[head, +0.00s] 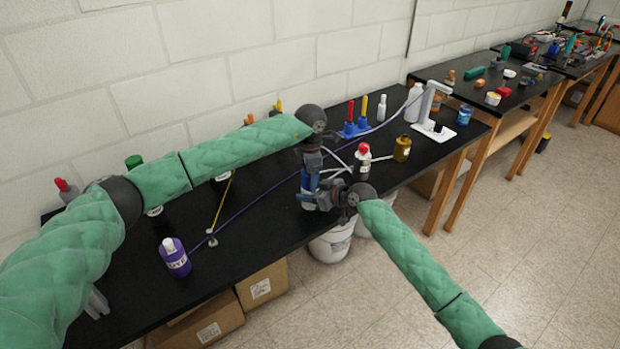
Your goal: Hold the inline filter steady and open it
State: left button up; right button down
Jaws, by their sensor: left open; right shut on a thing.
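The inline filter (309,182) appears as a small blue, upright body near the front edge of the black table, mostly covered by my two grippers. My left gripper (311,170) points down from above at its top and is open; its fingertips are hard to make out. My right gripper (307,199) comes in from the right, low at the filter's side, and is shut on it. Whether the filter's top and body are apart cannot be told.
White tubing (343,153) curves beside the grippers. A red-capped bottle (363,160) and an amber bottle (402,148) stand to the right. A purple bottle (175,257) stands at the left front. A white bucket (331,244) is below the table edge.

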pick_arm(q)
notch_tip(320, 180, up, 4)
jog(key=shift+f, duration=0.25)
pick_arm(e)
jog(key=c, duration=0.5)
grip_release()
